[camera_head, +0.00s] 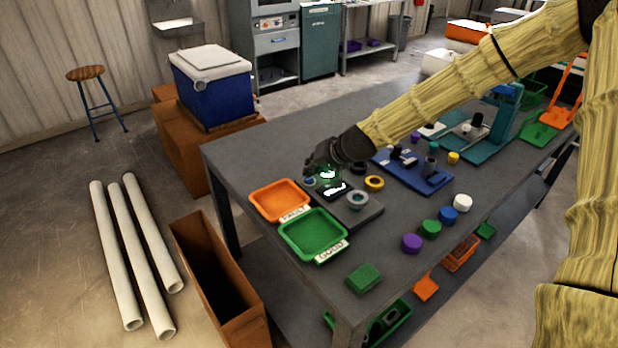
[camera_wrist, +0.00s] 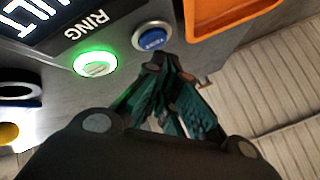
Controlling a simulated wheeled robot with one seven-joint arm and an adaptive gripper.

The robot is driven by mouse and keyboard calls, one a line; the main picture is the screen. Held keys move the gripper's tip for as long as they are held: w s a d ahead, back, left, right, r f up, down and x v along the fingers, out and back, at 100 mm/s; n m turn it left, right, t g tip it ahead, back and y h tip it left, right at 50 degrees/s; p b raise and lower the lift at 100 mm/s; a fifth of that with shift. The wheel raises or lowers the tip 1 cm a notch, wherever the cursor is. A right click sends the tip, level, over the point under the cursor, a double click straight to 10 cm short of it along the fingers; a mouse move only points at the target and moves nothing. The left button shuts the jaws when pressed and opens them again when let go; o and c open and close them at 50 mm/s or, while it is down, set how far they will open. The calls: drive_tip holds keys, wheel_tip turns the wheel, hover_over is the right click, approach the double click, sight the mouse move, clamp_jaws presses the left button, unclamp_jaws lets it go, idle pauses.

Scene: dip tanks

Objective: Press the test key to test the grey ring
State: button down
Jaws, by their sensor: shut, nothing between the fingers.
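The grey ring (camera_head: 357,200) lies flat on the dark plate of the tester (camera_head: 366,216), right of its lit display (camera_head: 336,189). In the wrist view the tester shows the printed word RING, a glowing green round light (camera_wrist: 95,62) and a round blue key (camera_wrist: 152,38) in a metal collar. Which one is the test key is not labelled in view. My gripper (camera_wrist: 168,75) is shut and empty, its fingertips close beside the blue key; contact cannot be told. In the head view my gripper (camera_head: 318,168) hides part of the tester.
An orange tray labelled FAULT (camera_head: 279,202) and a green tray labelled GOOD (camera_head: 314,234) stand left of the tester. A yellow ring (camera_head: 374,183) and a black ring (camera_head: 358,168) lie behind it. A blue fixture (camera_head: 425,180) and several coloured cylinders stand to the right.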

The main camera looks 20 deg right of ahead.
sight(312, 178)
drive_tip(key=shift+r, duration=0.2)
drive_tip(key=shift+r+p, duration=1.95)
drive_tip(key=shift+r, duration=0.5)
